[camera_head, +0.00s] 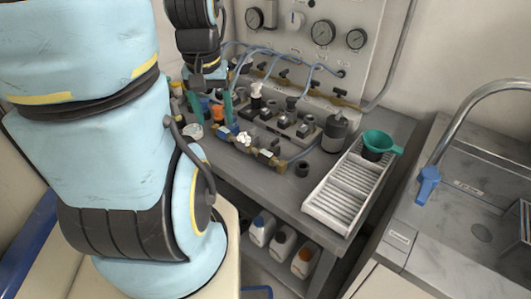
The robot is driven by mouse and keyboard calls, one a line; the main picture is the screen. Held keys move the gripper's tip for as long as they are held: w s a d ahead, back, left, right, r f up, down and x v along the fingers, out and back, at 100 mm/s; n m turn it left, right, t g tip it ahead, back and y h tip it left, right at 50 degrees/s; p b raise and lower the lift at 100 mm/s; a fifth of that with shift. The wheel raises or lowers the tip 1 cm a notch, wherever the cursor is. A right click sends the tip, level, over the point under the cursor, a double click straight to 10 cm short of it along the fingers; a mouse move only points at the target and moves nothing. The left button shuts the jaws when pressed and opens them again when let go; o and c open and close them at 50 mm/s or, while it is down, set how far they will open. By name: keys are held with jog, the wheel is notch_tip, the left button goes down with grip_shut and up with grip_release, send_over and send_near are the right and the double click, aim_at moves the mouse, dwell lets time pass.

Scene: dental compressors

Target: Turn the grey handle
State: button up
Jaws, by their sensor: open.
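My gripper (211,108) hangs at the back left of the grey bench, its two green fingers apart and pointing down. Orange and pale small items show between and around the fingers; I cannot tell whether they touch. I cannot single out one grey handle for sure. A light grey knob (295,19) sits on the wall panel between the gauges. Small dark and grey valve parts (285,120) stand in a row on the bench to the right of my gripper. My arm hides the left end of the bench.
Blue hoses (285,54) run from the panel above the valves. A grey canister (336,133) and a white slatted tray (347,190) with a green funnel (380,141) stand on the right. Bottles (281,243) stand below. A sink tap with a blue lever (427,184) is at far right.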

jog(key=shift+o, duration=0.2)
jog(key=n+g+b, duration=0.2)
jog(key=n+b, duration=0.8)
jog(key=b, duration=0.7)
send_over(253, 128)
notch_tip(253, 128, down, 2)
notch_tip(253, 128, down, 11)
jog(key=shift+r, duration=0.1)
grip_shut()
